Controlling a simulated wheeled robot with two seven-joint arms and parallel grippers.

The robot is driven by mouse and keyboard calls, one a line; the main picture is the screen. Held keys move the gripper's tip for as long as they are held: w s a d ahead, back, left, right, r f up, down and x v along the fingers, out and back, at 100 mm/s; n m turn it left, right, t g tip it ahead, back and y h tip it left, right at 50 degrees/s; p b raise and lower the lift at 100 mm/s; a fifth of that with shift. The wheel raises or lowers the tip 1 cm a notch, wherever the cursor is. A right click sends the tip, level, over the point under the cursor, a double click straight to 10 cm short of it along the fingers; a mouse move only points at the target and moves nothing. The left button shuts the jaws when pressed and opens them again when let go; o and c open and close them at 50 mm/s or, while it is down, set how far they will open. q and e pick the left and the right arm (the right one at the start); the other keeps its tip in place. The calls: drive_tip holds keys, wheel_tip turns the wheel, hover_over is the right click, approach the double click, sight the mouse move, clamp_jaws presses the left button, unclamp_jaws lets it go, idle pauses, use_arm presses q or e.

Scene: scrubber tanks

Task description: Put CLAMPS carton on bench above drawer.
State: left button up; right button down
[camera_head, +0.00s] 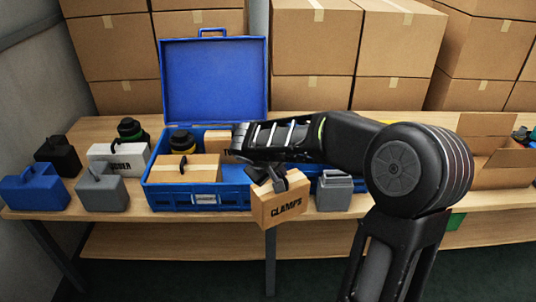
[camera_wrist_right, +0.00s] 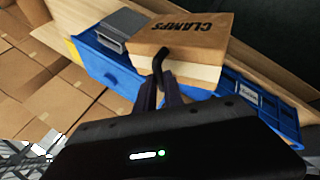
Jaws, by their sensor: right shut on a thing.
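The CLAMPS carton (camera_head: 279,207) is a small brown box with black lettering and a dark handle on top. My right gripper (camera_head: 268,181) is shut on its handle and holds the carton, tilted, in front of the bench's front edge, near the right front of the blue case. In the right wrist view the carton (camera_wrist_right: 184,42) hangs from its dark handle between the fingers (camera_wrist_right: 165,82). The wooden bench (camera_head: 385,202) runs across the head view. I cannot make out a drawer. My left gripper is not in view.
An open blue case (camera_head: 165,202) holds a brown carton (camera_head: 190,168) and other items. Blue, grey, black and white containers stand at the left. An open cardboard box (camera_head: 490,165) is at the right. Stacked cartons line the back.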

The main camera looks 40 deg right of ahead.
sight(259, 200)
drive_tip(key=f+m, duration=0.1)
drive_tip(key=a+f+m+g, duration=0.1)
drive_tip(key=s+a+f+m+g, duration=0.1)
drive_tip(key=shift+a+f+h, duration=0.15)
drive_tip(key=shift+f+h, duration=0.15)
drive_tip(key=shift+f, duration=0.1)
drive_tip(key=a+f, duration=0.1)
drive_tip(key=a+f+m+g, duration=0.1)
drive_tip(key=a+f+m, duration=0.1)
drive_tip(key=a, duration=0.1)
drive_tip(key=shift+w, duration=0.4)
drive_tip(key=w+a+n+t, duration=0.1)
drive_tip(key=w+a+n, duration=0.1)
drive_tip(key=a, duration=0.7)
drive_tip(key=w+a+n+t, duration=0.1)
drive_tip(key=w+a+n, duration=0.1)
drive_tip(key=a, duration=0.8)
drive_tip(key=shift+n+t, duration=0.3)
drive_tip(key=shift+t, duration=0.1)
drive_tip(key=shift+w, duration=0.1)
